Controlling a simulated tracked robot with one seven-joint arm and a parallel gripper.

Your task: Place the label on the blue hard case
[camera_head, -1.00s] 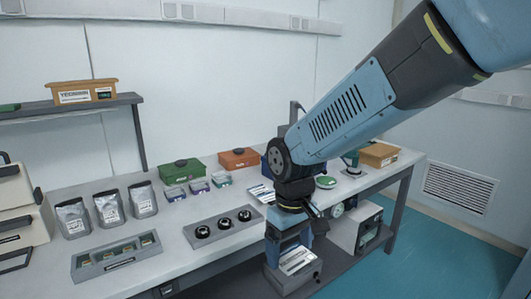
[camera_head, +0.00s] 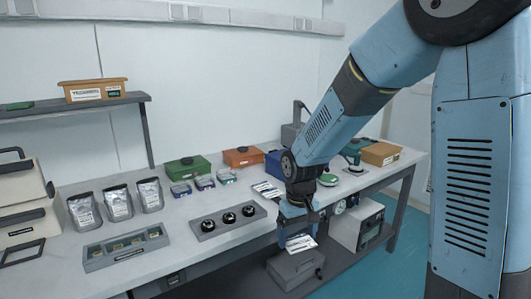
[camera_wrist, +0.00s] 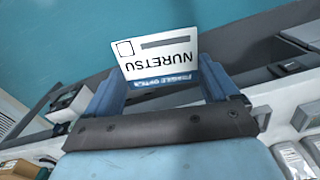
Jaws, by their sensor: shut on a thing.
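The label is a white card with a blue strip reading "NURETSU" and "FRAGILE OPTICS" (camera_wrist: 158,55). In the wrist view it is between the two blue fingers of my gripper (camera_wrist: 160,88), which is shut on it. In the head view my gripper (camera_head: 297,226) points down at the table's front edge, with the label (camera_head: 300,243) below it. The blue hard case (camera_head: 273,164) stands at the back of the table, behind my gripper and partly hidden by my arm.
White printed sheets (camera_head: 266,190) lie on the table just left of my gripper. A tray with black round parts (camera_head: 228,220) is further left. Green (camera_head: 187,168) and orange (camera_head: 242,156) cases stand at the back. A grey case (camera_head: 294,268) sits on the lower shelf.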

